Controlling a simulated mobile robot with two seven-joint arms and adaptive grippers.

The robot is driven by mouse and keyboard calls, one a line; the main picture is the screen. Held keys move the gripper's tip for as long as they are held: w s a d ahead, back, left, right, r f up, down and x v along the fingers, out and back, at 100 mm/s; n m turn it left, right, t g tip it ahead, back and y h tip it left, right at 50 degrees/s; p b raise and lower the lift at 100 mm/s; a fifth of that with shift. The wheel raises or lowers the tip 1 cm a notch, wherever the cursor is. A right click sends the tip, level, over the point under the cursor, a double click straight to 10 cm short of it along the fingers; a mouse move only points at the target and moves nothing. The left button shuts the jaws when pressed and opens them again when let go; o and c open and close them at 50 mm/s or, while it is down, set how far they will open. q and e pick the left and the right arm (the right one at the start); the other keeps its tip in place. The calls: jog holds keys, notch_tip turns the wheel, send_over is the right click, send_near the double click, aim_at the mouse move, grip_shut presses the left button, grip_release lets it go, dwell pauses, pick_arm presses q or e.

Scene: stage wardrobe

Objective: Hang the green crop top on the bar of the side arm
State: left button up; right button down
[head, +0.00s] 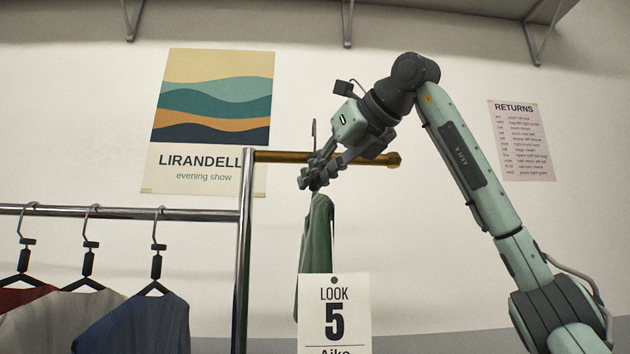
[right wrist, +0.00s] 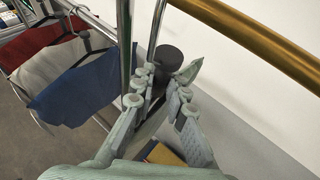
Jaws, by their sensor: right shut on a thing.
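The green crop top (head: 318,235) hangs below my right gripper (head: 312,181), seen nearly edge-on in the head view. My right gripper is shut on its hanger, whose thin hook (head: 314,130) stands up above the fingers. The brass bar of the side arm (head: 280,157) runs right from the rack's post. The hook's tip reaches above the bar's line in the head view; I cannot tell whether it is over the bar or beside it. In the right wrist view the fingers (right wrist: 161,92) close around a dark round piece (right wrist: 168,58), and the bar (right wrist: 260,45) crosses at upper right.
A chrome rack post (head: 242,270) stands left of the crop top. Garments on hangers, including a blue one (head: 140,325), hang from the chrome rail (head: 110,210). A "LOOK 5" card (head: 334,315) covers the crop top's lower part. Wall lies behind.

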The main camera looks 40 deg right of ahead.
jog(key=shift+w+d, duration=0.25)
jog(key=shift+w, duration=0.2)
jog(key=shift+w+d, duration=0.55)
jog(key=shift+w, duration=0.35)
jog(key=shift+w+d+p, duration=0.25)
jog(key=shift+w+p, duration=0.1)
jog(key=shift+w+d, duration=0.3)
jog(key=shift+w, duration=0.25)
jog(key=shift+w+d, duration=0.35)
jog(key=shift+w, duration=0.2)
jog(key=shift+f, duration=0.6)
jog(key=shift+f+b, duration=0.25)
jog(key=shift+b, duration=0.15)
jog(key=shift+f+b, duration=0.35)
jog(key=shift+f, duration=0.1)
pick_arm(q)
jog(key=shift+s+a+r, duration=0.25)
jog(key=shift+s+r, duration=0.2)
jog(key=shift+r, duration=0.35)
